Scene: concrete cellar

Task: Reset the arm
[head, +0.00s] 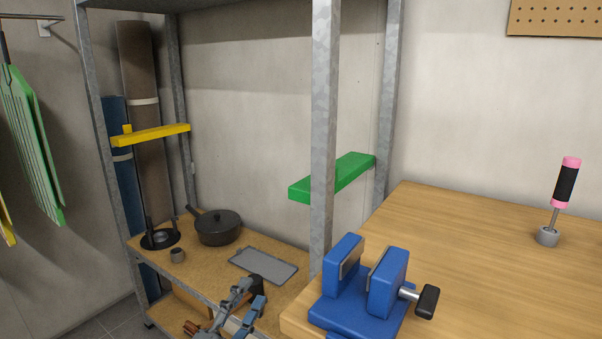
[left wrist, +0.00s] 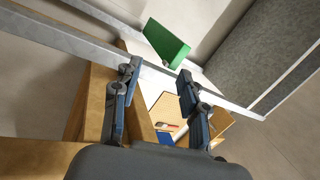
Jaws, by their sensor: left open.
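My left gripper (head: 245,298) shows at the bottom of the head view, in front of the shelf rack's wooden shelf (head: 205,262). In the left wrist view, the two fingers of my left gripper (left wrist: 157,80) are spread apart with nothing between them. The green bar (left wrist: 167,43) of the rack shows beyond the fingertips, apart from them. The rest of my left arm is mostly out of the head view. My right gripper shows in neither view.
A metal rack post (head: 323,130) and green bar (head: 335,177) stand near the gripper. A blue vise (head: 388,282) sits on the workbench (head: 475,265). A pan (head: 218,228) and grey tray (head: 263,266) lie on the shelf. The bench's middle is clear.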

